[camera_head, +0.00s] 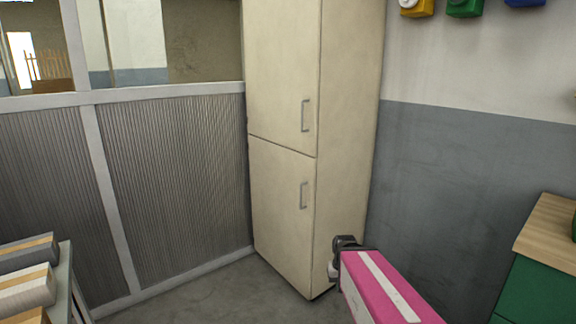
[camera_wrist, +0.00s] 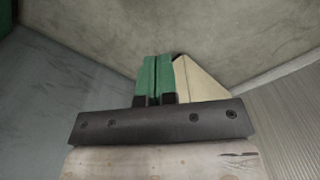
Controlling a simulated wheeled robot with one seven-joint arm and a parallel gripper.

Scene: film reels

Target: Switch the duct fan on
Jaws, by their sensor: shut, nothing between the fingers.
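No duct fan that I can make out shows in either view. Three small boxes are fixed high on the right wall, cut by the top edge in the head view: a yellow one (camera_head: 417,8), a green one (camera_head: 464,8) and a blue one (camera_head: 525,2). Whether they are switches I cannot tell. My gripper (camera_wrist: 157,78) shows in the wrist view with its two green fingers together, shut and empty. In the head view my pink arm reaches in at the lower right, low beside the cabinet; the fingers are not clear there, and it is far below the boxes.
A tall cream cabinet (camera_head: 283,200) with two doors stands in the corner; it also shows in the wrist view (camera_wrist: 199,82). A ribbed partition (camera_head: 170,185) is to its left. A green unit with a wooden top (camera_head: 552,222) stands at right, stacked boards (camera_head: 25,270) at lower left.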

